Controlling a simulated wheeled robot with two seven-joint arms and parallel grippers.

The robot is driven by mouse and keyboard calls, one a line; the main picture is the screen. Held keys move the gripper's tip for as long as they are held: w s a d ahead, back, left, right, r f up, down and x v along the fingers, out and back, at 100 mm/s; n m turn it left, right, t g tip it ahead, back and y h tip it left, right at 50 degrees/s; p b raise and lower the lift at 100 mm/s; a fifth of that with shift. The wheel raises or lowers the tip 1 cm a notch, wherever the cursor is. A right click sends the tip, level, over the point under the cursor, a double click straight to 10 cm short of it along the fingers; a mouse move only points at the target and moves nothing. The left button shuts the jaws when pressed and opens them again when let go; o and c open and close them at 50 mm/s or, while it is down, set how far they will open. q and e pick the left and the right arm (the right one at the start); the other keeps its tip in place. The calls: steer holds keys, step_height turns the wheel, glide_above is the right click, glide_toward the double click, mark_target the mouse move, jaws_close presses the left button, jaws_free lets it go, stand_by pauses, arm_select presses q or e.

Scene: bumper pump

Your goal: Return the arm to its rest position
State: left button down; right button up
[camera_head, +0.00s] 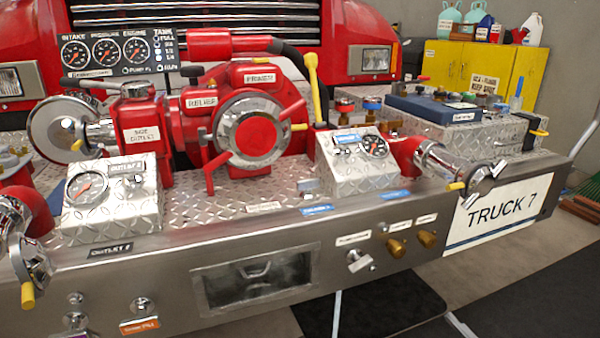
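Neither of my grippers shows in the head view, and I see no part of my arms. The fire truck's bumper pump stands in front of me. Its big red pump body (262,90) carries a round chrome cap with a red centre (255,137) in the middle. A left gauge box (110,200) and a right gauge box (357,165) sit on the diamond-plate deck. A chrome outlet (30,262) with a yellow tip is at the lower left, and another chrome outlet (450,168) is at the right.
The steel bumper front (320,255) has several knobs and a recessed window. A white "TRUCK 7" sign (495,213) is at its right end. A yellow cabinet (455,65) with bottles on top stands at the back right. Floor (500,280) at the lower right is clear.

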arm_select(q)
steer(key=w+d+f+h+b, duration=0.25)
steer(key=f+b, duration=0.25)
steer(key=b, duration=0.5)
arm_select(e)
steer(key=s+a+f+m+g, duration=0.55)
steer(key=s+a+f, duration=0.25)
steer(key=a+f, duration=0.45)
arm_select(q)
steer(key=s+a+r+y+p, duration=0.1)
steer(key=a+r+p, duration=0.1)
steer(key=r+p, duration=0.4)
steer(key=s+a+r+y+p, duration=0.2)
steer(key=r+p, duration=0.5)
steer(key=p, duration=0.9)
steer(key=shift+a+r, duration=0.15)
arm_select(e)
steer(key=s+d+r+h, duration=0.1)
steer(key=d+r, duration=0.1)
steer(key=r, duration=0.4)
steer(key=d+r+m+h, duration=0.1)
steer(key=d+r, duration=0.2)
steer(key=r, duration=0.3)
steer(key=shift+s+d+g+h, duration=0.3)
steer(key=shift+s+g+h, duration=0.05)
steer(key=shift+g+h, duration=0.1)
